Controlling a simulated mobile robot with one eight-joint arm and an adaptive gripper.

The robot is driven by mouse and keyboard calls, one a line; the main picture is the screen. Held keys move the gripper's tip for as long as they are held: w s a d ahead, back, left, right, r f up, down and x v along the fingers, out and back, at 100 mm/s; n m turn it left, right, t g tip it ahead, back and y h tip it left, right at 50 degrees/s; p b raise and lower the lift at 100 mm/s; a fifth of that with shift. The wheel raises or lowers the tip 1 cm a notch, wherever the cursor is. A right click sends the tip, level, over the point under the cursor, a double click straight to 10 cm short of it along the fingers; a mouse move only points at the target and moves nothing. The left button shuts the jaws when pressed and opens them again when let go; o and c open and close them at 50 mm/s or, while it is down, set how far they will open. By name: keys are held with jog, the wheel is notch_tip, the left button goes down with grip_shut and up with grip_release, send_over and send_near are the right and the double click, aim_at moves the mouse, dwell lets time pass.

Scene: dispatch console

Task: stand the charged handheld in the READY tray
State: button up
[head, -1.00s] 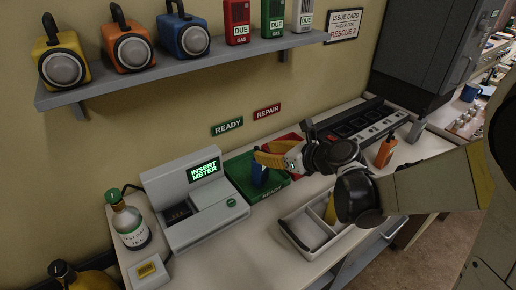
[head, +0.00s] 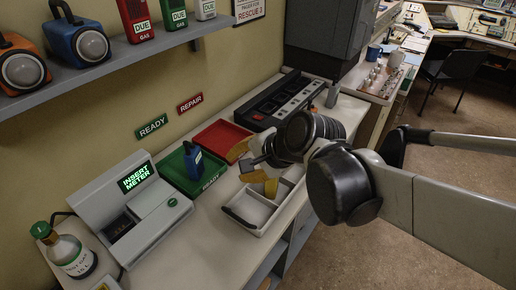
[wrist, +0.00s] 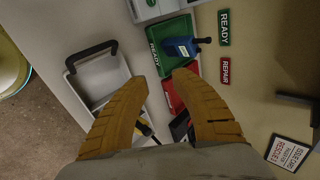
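The blue handheld (head: 194,163) stands upright, as far as I can tell, in the green READY tray (head: 211,184), its dark antenna up. In the wrist view the handheld (wrist: 178,47) sits inside the green tray (wrist: 163,32), past my fingertips. My gripper (head: 245,163) is to the right of the handheld, apart from it. Its two yellow fingers are spread wide with nothing between them, so the gripper (wrist: 160,82) is open and empty. The black charger rack (head: 283,97) is at the back right; part of it is hidden by my gripper.
A red tray (head: 220,139) lies right of the green one. A white divided tray (head: 245,207) with a yellow thing (head: 271,187) is in front. The grey console (head: 130,205) reading INSERT METER and a green-topped bottle (head: 66,250) stand left. A shelf (head: 100,70) overhangs behind.

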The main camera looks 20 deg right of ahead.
jog(key=s+d+n+h, duration=0.4)
jog(key=s+d+n, duration=0.2)
jog(key=n, duration=0.6)
jog(key=shift+s+d+f+b, duration=0.35)
jog(key=shift+s+b, duration=0.1)
jog(key=shift+s, duration=0.85)
